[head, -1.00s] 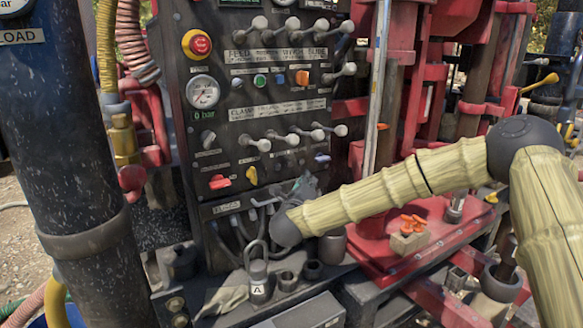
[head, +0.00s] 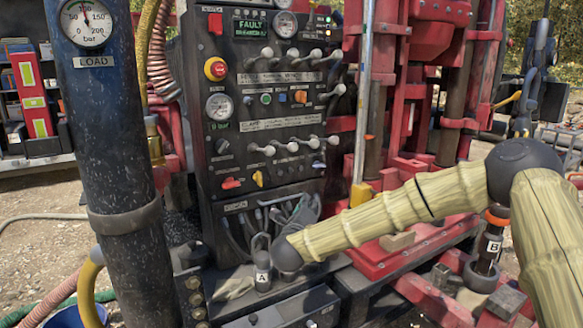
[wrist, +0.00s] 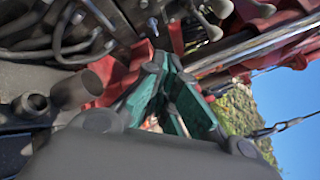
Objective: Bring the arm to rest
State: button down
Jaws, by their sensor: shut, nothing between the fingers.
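My arm (head: 400,208) reaches leftward across the head view, its rounded dark joint (head: 287,254) low in front of the control panel (head: 262,130). My gripper (wrist: 177,98) shows in the wrist view with green finger pads close together. It is shut with nothing between the fingers. In the head view the gripper cannot be made out clearly against the grey hoses beyond the arm. In the wrist view, dark cables and a brown cylindrical cup (wrist: 80,88) lie to the left of the fingers.
A padlock-shaped piece marked A (head: 262,275) stands beside my arm's joint. A tool marked B (head: 489,250) stands at right. A thick dark blue column (head: 110,130) rises at left. Gravel ground (head: 40,205) is open at far left.

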jog(key=s+f+n+g+y, duration=0.2)
jog(key=s+f+n, duration=0.45)
jog(key=f, duration=0.55)
jog(key=s+f+n+g+y, duration=0.3)
jog(key=s+f+n, duration=0.35)
jog(key=f, duration=0.65)
jog(key=s+f+n+g+y, duration=0.2)
jog(key=s+f+n, duration=0.2)
jog(key=s+f, duration=0.6)
jog(key=s+d+f+n+g, duration=0.3)
jog(key=s+d+f, duration=0.1)
jog(key=s+f, duration=0.4)
jog(key=s+d+f+n+g, duration=0.3)
jog(key=s+d+f+n, duration=0.15)
jog(key=s, duration=0.55)
jog(key=s+d+f+n+g+h, duration=0.1)
jog(key=s+d, duration=0.3)
jog(key=s, duration=0.5)
jog(key=s+d+f+n+g+h, duration=0.1)
jog(key=s+d+n+g, duration=0.2)
jog(key=s, duration=0.6)
jog(key=shift+d+f+g, duration=0.15)
jog(key=shift+d+g, duration=0.45)
jog(key=shift+d, duration=0.5)
